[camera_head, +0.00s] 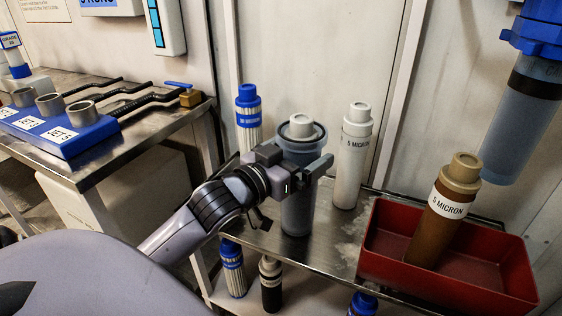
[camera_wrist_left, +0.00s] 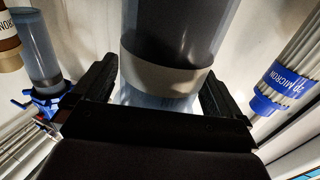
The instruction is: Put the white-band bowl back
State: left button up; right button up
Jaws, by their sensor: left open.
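The white-band bowl is a clear blue-grey cylinder (camera_head: 297,205) standing upright on the metal bench, with a white cartridge cap showing at its open top. Its pale band (camera_wrist_left: 165,77) shows in the left wrist view, between my fingers; in the head view my gripper covers that part. My left gripper (camera_head: 296,163) is open and around the bowl's upper part, one finger on each side. In the left wrist view the open jaws (camera_wrist_left: 165,100) straddle the bowl; I cannot tell whether either finger touches it. My right gripper is not in view.
A red tray (camera_head: 400,282) holds a brown 5 micron cartridge (camera_head: 439,215). A white 5 micron cartridge (camera_head: 352,160) and a blue-capped cartridge (camera_head: 249,115) stand close to the bowl. A blue-headed housing with a black-banded bowl (camera_head: 510,130) hangs at right. More cartridges stand on the lower shelf.

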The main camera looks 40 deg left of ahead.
pick_arm(q)
jog(key=s+p, duration=0.4)
jog(key=s, duration=0.7)
jog(key=shift+s+a, duration=0.4)
jog(key=shift+a, duration=0.05)
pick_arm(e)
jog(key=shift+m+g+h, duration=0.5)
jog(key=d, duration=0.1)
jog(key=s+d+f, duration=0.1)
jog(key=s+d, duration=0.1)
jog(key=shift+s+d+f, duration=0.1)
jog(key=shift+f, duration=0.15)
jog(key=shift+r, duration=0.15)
